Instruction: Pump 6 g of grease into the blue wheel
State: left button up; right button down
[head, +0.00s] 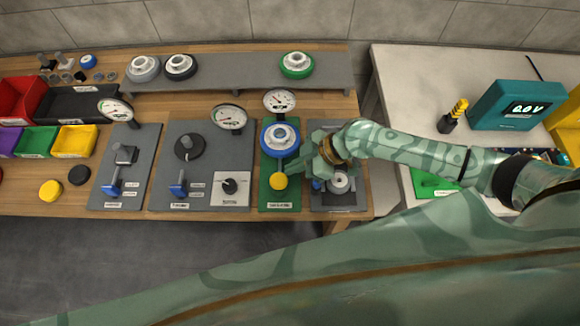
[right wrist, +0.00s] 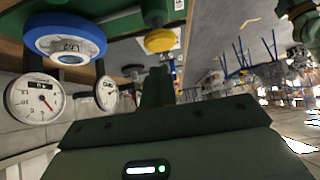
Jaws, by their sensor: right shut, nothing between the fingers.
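The blue wheel (head: 280,137), with a pale hub, sits on the green station plate (head: 268,198). A round yellow button (head: 278,181) is below the wheel on the same plate, and shows in the right wrist view (right wrist: 161,40). A dial gauge (head: 279,101) stands behind the wheel. My right gripper (head: 295,167) is shut and empty, just right of the yellow button and below right of the wheel. Whether it touches the button is unclear. My left gripper is not in view.
Grey stations with blue levers and another gauge (head: 229,118) stand to the left. A grey shelf (head: 220,84) behind bears white, black and green wheels. Coloured bins (head: 77,138) are at far left. A teal meter (head: 506,106) stands on the pale right table.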

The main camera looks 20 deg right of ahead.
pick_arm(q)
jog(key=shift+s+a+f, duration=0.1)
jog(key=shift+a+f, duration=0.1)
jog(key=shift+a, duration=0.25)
pick_arm(e)
jog(key=v, duration=0.7)
jog(key=shift+s+a, duration=0.15)
jog(key=shift+s, duration=0.05)
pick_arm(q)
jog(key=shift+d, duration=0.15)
pick_arm(e)
jog(key=shift+r, duration=0.1)
pick_arm(q)
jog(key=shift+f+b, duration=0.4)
jog(key=shift+b, duration=0.05)
pick_arm(e)
notch_tip(320, 180, up, 3)
jog(key=shift+a+f, duration=0.1)
jog(key=shift+f, duration=0.1)
